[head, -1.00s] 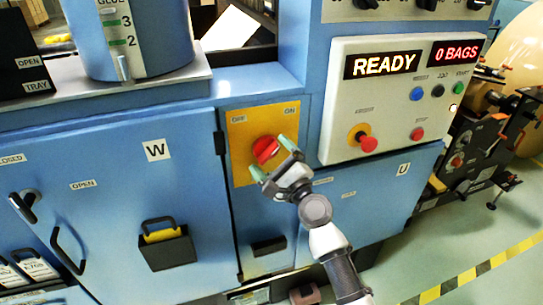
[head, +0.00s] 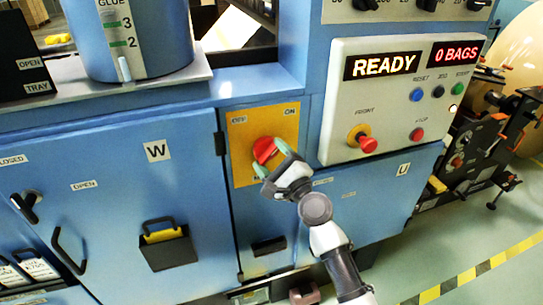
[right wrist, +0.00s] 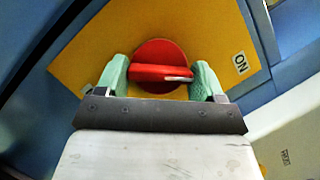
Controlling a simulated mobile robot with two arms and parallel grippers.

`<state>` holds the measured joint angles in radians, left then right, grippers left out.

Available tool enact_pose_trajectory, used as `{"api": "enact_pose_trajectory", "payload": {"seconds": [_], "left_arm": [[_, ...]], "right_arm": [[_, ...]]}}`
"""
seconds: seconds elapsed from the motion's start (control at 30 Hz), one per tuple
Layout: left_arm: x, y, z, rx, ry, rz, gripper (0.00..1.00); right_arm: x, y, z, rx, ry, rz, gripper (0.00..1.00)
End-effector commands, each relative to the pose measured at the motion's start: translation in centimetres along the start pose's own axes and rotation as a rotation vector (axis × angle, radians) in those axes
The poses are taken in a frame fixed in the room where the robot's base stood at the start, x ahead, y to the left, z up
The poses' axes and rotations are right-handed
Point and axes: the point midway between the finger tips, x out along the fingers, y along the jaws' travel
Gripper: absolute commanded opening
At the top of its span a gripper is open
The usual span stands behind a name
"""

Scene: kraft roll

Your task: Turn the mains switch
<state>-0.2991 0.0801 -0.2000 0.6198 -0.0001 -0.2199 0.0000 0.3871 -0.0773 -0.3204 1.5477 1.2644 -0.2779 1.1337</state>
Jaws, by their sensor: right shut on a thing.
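The mains switch (head: 264,149) is a red round knob with a raised bar handle on a yellow plate (head: 240,172) marked OFF at the upper left and ON at the upper right. My right gripper (head: 272,158) is at the knob, its green fingertips at the handle. In the right wrist view the red handle (right wrist: 160,72) lies crosswise between the two fingers, with a pale mark near its right end. The gripper (right wrist: 160,78) is shut on the handle. The ON label (right wrist: 240,63) shows at the right there; OFF is out of that view. My left gripper is not in view.
A white control panel (head: 345,100) with a READY display and several buttons stands out to the right, its red stop-type knob (head: 367,144) near my arm. A blue door marked W (head: 110,200) is at the left. Striped floor tape (head: 470,275) lies at the lower right.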

Motion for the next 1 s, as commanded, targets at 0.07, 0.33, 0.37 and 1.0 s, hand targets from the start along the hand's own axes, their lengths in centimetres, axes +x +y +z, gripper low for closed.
{"api": "enact_pose_trajectory", "payload": {"seconds": [0.07,0.33,0.37,1.0], "left_arm": [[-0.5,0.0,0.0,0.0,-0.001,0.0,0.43],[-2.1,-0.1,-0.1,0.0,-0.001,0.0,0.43],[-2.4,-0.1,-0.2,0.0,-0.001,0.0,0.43],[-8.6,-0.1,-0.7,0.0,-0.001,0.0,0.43]], "right_arm": [[0.0,-0.1,0.1,-0.044,0.001,0.02,0.44],[0.1,-0.3,0.1,-0.245,0.001,0.104,0.44],[0.1,-0.3,0.2,-0.271,0.001,0.115,0.44],[0.1,-0.7,0.4,-0.832,0.0,0.35,0.44]]}}
